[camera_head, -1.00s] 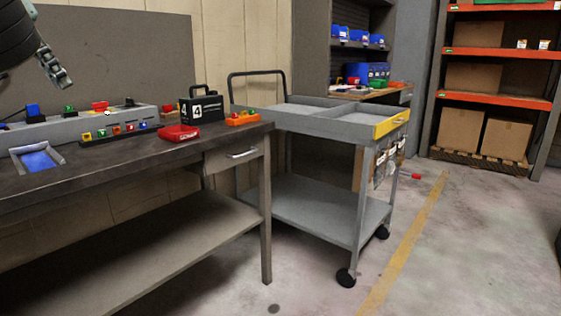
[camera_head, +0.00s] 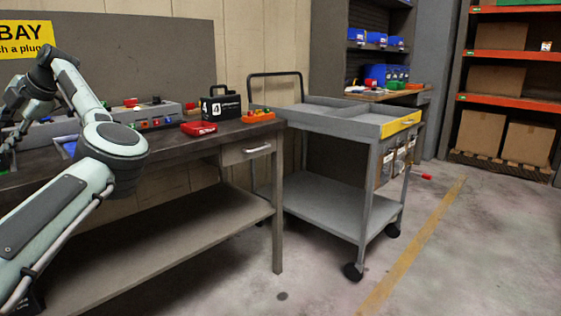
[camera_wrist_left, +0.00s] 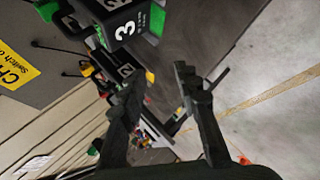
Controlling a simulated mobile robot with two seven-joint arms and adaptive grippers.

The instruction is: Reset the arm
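My left arm (camera_head: 112,140) comes in from the lower left of the head view, bent at a round grey joint in front of the workbench. In the left wrist view, the two dark fingers of my left gripper (camera_wrist_left: 160,85) stand apart, with nothing seen held between them. A black box marked 3 (camera_wrist_left: 122,20), with green parts, shows beyond the fingers at the top. A similar box marked 2 (camera_wrist_left: 122,70) is partly hidden behind the left finger. My right gripper is in neither view.
The workbench (camera_head: 190,157) carries a black box marked 4 (camera_head: 221,104), a red tray (camera_head: 199,128) and an orange tray (camera_head: 258,117). A grey cart (camera_head: 345,122) stands close to its right end. Open floor (camera_head: 480,250) lies at the right. A yellow sign (camera_head: 25,48) hangs upper left.

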